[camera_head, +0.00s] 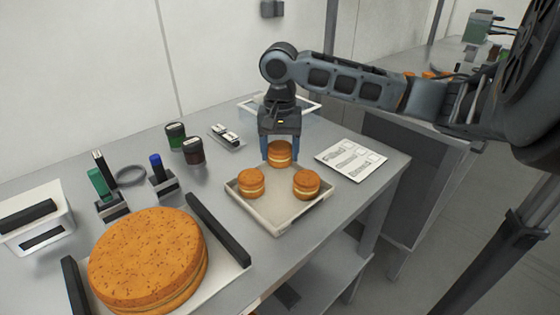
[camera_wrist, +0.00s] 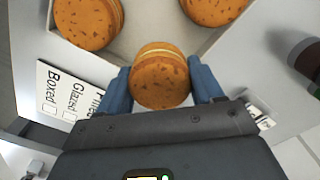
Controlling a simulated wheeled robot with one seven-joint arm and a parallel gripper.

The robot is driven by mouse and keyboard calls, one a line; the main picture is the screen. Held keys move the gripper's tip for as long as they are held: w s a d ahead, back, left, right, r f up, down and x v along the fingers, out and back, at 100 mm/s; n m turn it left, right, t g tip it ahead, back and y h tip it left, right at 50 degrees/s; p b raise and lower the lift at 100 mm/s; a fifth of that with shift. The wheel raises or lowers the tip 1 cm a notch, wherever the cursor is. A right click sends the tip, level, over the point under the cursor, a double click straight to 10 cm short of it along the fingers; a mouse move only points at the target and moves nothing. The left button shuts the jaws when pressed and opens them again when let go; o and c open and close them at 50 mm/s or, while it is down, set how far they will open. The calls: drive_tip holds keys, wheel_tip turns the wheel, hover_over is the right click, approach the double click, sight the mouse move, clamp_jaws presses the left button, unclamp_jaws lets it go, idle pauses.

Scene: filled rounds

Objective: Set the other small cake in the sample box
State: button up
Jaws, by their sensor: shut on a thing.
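My gripper (camera_head: 281,150) points down with its blue fingers shut on a small orange-brown cake (camera_head: 280,154) with a pale filling line. In the wrist view, the held cake (camera_wrist: 160,82) sits between both fingers. It overlaps the back corner of a shallow pale tray (camera_head: 277,229); its height above the tray is hard to tell. Two similar small cakes stand in the tray, one at left (camera_head: 251,184) and one at right (camera_head: 306,184). A pale-rimmed, open box (camera_head: 312,106) behind my gripper may be the sample box; my gripper partly hides it.
A large round cake (camera_head: 148,259) lies front left between dark bars. A printed card (camera_head: 351,160), whose readable words include "Glazed" and "Boxed", lies right of the tray. Two jars (camera_head: 193,150), a small metal stand (camera_head: 227,137) and stamp-like tools (camera_head: 161,176) stand left.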

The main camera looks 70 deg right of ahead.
sight(280, 163)
drive_tip(key=shift+f, duration=1.9)
drive_tip(key=shift+f, duration=0.15)
drive_tip(key=o, duration=0.4)
drive_tip(key=shift+o, duration=0.2)
wheel_tip(280, 163, up, 12)
drive_tip(key=shift+r, duration=0.2)
